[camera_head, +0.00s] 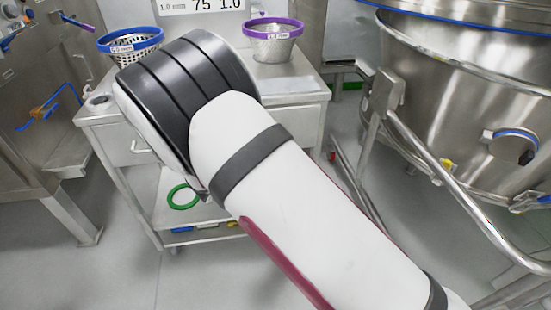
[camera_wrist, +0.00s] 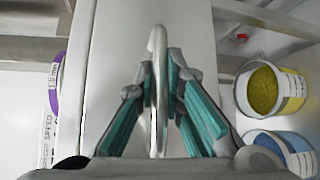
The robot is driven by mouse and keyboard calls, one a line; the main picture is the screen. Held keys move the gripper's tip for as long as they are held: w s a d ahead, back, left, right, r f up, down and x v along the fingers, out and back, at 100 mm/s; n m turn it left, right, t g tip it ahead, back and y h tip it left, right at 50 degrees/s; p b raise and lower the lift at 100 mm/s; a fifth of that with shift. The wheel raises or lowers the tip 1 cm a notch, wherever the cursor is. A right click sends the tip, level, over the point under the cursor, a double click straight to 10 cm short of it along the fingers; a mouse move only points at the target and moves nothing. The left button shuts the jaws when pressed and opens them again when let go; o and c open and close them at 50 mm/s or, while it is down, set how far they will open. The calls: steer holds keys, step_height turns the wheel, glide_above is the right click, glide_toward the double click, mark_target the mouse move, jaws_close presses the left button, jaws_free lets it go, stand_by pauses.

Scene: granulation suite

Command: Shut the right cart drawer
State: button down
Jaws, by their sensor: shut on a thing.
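The steel cart (camera_head: 300,88) stands ahead of me in the head view, with my arm across its front. Its left drawer handle (camera_head: 140,147) shows beside my arm; the right drawer is hidden there. In the wrist view the pale drawer front (camera_wrist: 195,35) fills the middle. My gripper (camera_wrist: 160,95) is shut on its bar handle (camera_wrist: 157,42), one finger on each side. My gripper is hidden behind my arm in the head view. I cannot tell how far the drawer stands out.
A blue-rimmed basket (camera_head: 131,44) and a purple-rimmed basket (camera_head: 273,33) stand on the cart top. A green ring (camera_head: 184,197) shows lower on the cart. A large steel vessel (camera_head: 465,85) and a tubular frame (camera_head: 440,170) stand right. Tubs, one holding yellow material (camera_wrist: 263,91), show in the wrist view.

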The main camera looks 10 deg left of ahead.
steer(key=shift+w+a+b, duration=0.2)
steer(key=shift+w, duration=0.35)
steer(key=shift+w+a+b, duration=0.15)
steer(key=shift+w, duration=0.35)
steer(key=shift+r, duration=0.1)
steer(key=c, duration=1.7)
jaws_free()
steer(key=shift+w, duration=0.1)
steer(key=v, duration=1.2)
steer(key=shift+d, duration=0.1)
